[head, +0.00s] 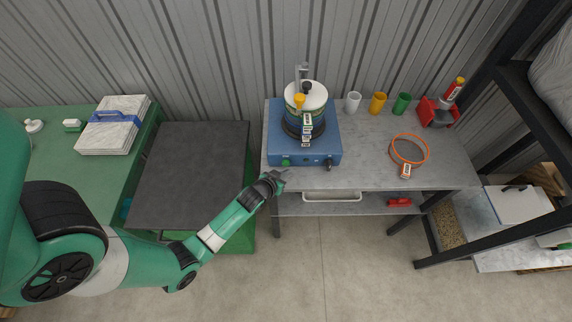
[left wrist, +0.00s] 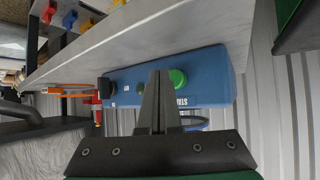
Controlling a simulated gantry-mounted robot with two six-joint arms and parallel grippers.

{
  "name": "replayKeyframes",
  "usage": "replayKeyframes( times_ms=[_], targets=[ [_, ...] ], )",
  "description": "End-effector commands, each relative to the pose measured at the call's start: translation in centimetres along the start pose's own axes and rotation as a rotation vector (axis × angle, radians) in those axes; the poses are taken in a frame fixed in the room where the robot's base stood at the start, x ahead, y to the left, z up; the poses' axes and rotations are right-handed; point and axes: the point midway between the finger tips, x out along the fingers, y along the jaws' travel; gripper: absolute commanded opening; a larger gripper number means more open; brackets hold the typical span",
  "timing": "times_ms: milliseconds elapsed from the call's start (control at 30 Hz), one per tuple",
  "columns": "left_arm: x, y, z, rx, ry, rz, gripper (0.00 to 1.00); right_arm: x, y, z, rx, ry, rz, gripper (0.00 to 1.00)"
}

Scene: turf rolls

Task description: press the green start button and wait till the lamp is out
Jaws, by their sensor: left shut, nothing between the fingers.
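The blue machine (head: 325,148) stands on the grey bench, with a white-lidded round vessel (head: 306,97) on top. Its green start button (head: 286,161) is at the left of the front face. In the left wrist view the green button (left wrist: 178,78) sits beside a START label, just right of my fingers. My left gripper (head: 282,177) is shut and empty, just in front of the machine near the button. In the left wrist view the closed fingertips (left wrist: 158,74) point at the blue front; I cannot tell whether they touch it. I cannot make out a lit lamp. My right gripper is not in view.
An orange-rimmed sieve (head: 425,151) and a red holder (head: 434,112) lie farther right. A black knob (head: 329,163) is on the machine's front. A white tray (head: 332,196) sits below the bench top.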

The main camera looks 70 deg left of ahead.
Motion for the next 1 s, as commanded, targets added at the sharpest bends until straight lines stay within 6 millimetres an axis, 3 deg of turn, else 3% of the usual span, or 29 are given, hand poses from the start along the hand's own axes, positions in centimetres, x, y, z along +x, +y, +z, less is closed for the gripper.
replayKeyframes(
  times_ms=[1000],
  targets=[
    [0.54, -0.38, -0.39, 0.0, 0.0, 0.0, 0.0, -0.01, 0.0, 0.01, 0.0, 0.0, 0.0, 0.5]
  ],
)
